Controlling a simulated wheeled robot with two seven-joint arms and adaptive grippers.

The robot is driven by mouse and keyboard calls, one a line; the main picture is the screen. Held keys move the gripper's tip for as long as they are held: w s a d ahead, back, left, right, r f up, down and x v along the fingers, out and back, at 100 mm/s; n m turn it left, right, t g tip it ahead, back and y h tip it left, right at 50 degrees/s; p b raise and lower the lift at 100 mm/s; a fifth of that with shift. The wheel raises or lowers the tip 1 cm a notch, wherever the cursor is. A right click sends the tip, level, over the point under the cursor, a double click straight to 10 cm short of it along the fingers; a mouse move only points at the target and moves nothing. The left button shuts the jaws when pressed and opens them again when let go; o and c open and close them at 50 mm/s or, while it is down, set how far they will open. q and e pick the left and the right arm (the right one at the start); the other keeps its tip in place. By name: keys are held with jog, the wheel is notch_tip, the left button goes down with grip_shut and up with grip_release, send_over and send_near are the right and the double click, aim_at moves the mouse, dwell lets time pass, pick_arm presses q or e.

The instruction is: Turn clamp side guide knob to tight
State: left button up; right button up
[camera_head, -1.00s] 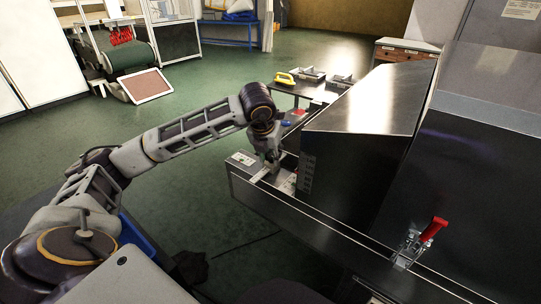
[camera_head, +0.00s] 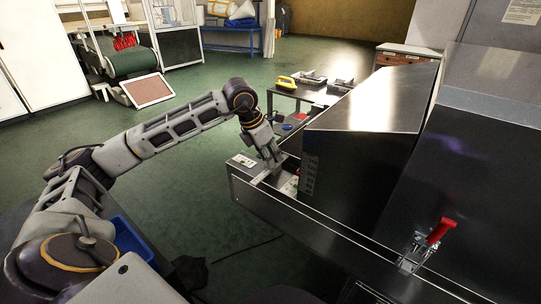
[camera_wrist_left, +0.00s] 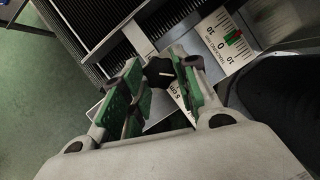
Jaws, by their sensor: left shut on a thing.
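The clamp side guide knob (camera_wrist_left: 159,73) is black with a white pointer line and shows between the green fingers in the left wrist view. My left gripper (camera_wrist_left: 162,68) is shut on the knob, one finger on each side. In the head view my left gripper (camera_head: 271,158) reaches down into the near left end of the dryer's metal channel, and the knob cannot be made out there. My right gripper is not in view.
A scale strip (camera_wrist_left: 222,41) with a green marker lies beside the knob. The dryer hood (camera_head: 375,100) rises right of the gripper. A red-handled toggle clamp (camera_head: 428,245) stands on the front rail. A dark table (camera_head: 300,91) with a yellow-handled item is behind.

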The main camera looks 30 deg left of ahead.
pick_arm(q)
jog(key=shift+w+a+r+m+h, duration=0.1)
jog(key=shift+m+h, duration=0.3)
jog(key=shift+m, duration=0.6)
jog(key=shift+m+g+h+p, duration=0.3)
jog(key=shift+m+g+p, duration=0.25)
jog(key=shift+m, duration=0.45)
jog(key=m, duration=0.1)
jog(key=m+g+p, duration=0.1)
jog(key=m, duration=0.1)
jog(key=shift+w+a+h, duration=0.15)
jog(key=shift+h, duration=0.15)
jog(key=shift+w+m+g+p, duration=0.1)
jog(key=shift+m+g+p, duration=0.25)
jog(key=shift+m+p, duration=0.5)
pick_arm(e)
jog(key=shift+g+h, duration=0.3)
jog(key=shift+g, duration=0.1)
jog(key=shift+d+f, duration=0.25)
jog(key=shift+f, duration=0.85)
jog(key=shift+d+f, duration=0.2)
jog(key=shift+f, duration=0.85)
pick_arm(q)
jog(key=shift+m, duration=0.35)
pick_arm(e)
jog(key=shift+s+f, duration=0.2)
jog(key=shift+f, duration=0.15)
